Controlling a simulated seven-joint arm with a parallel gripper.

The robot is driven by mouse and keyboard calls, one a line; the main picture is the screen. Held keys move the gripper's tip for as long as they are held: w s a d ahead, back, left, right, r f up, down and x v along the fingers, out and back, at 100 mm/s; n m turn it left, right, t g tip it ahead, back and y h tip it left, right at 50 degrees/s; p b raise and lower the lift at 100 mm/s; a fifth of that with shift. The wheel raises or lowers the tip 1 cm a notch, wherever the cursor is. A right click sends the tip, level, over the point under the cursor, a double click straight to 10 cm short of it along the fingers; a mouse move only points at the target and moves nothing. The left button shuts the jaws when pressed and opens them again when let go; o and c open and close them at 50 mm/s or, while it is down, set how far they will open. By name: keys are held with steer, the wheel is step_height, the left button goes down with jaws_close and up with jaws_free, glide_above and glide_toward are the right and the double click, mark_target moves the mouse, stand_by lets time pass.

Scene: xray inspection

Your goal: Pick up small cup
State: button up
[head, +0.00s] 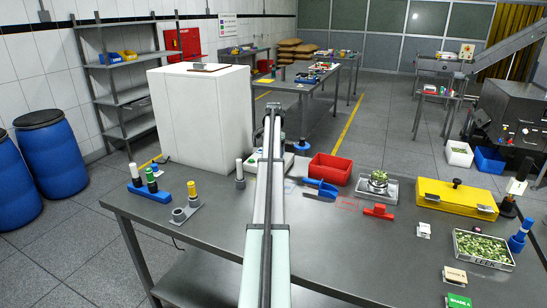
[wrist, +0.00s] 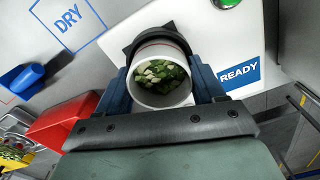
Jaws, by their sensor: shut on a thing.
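The small cup (wrist: 172,97) is white and round, with chopped green and pale pieces inside. In the wrist view, my gripper (wrist: 163,78) is shut on it, with one blue-grey finger on each side. A dark round part (wrist: 160,36) shows just behind the cup's far rim, over a white device with a READY label (wrist: 239,74). I cannot tell whether the cup touches that device or is clear of it. In the head view, my arm hides the cup and most of the gripper.
A red bin (head: 330,169) stands to the right of my arm on the grey table (head: 220,235). A pan with greens (head: 378,184) and a yellow case (head: 456,197) are farther right. Left are capped bottles (head: 151,181) and a tall white block (head: 200,110).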

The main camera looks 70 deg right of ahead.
step_height(320, 180, up, 9)
steer(key=w+a+r+n, duration=0.1)
steer(key=w+a+r, duration=0.2)
steer(key=w+a, duration=0.55)
steer(key=w+a+f+n, duration=0.25)
steer(key=w+a, duration=0.35)
steer(key=a, duration=0.6)
steer(key=w+a+f+n, duration=0.25)
steer(key=w+a, duration=0.35)
steer(key=a, duration=0.5)
steer(key=w+a+f+n, duration=0.25)
steer(key=w+a, duration=0.35)
steer(key=a, duration=0.6)
steer(key=w+a+f+n, duration=0.2)
steer(key=a+f+n, duration=0.1)
steer(key=a, duration=0.9)
steer(key=w+a+f+n, duration=0.15)
steer(key=a+n, duration=0.25)
steer(key=a, duration=0.9)
steer(key=s+a+f+n, duration=0.2)
steer(key=a+f+n, duration=0.1)
steer(key=a, duration=0.8)
steer(key=s+a+f+n, duration=0.3)
steer(key=a, duration=0.8)
steer(key=shift+s, duration=0.35)
